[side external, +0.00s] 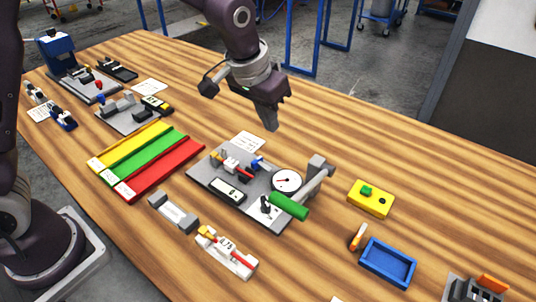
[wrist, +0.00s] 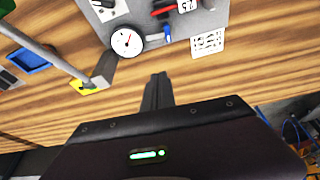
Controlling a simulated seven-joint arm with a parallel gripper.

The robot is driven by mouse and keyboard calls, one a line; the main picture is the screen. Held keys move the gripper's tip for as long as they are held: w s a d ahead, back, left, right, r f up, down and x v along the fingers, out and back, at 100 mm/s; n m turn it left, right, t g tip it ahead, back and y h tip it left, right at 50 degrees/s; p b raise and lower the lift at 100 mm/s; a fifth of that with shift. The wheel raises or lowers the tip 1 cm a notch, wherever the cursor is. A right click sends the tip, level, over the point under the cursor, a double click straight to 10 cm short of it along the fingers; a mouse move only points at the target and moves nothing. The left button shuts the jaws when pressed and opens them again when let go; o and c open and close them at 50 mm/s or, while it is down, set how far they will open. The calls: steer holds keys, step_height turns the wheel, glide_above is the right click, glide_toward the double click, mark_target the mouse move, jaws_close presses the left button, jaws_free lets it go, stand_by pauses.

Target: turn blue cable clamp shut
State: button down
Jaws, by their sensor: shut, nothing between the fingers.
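The blue cable clamp (side external: 259,162) is a small blue part on the grey fixture plate (side external: 203,172), between a red-and-white part and the round dial. In the wrist view the blue clamp (wrist: 167,31) shows at the top, at the plate's edge; whether it is turned open or shut is too small to tell. My gripper (side external: 272,126) is shut and empty, in the air above the table behind the plate, apart from the clamp. In the wrist view my gripper's fingertips (wrist: 159,77) are together, below the clamp in the picture, over bare wood.
The white dial (side external: 287,181) and a lever with a green handle (side external: 288,206) stand on the plate beside the clamp. A white printed card (side external: 249,141) lies behind it. A yellow box (side external: 370,198) and blue tray (side external: 388,262) are at right. The wood behind the plate is clear.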

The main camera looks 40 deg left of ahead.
mark_target(266, 167)
steer(key=x, duration=1.1)
steer(key=shift+w+d+f, duration=0.1)
steer(key=s, duration=0.3)
steer(key=shift+s, duration=0.55)
steer(key=shift+s+m, duration=0.2)
steer(key=shift+m, duration=0.7)
steer(key=m, duration=0.1)
steer(key=s+m+h, duration=0.1)
steer(key=m, duration=0.1)
steer(key=shift+m+g+h, duration=0.3)
steer(key=m, duration=0.2)
steer(key=s+m, duration=0.1)
steer(key=m, duration=0.1)
steer(key=a+m+g+h, duration=0.1)
steer(key=shift+s+m, duration=0.25)
steer(key=shift+m, duration=0.15)
steer(key=shift+s, duration=0.15)
steer(key=shift+s+a, duration=0.1)
steer(key=shift+a, duration=0.15)
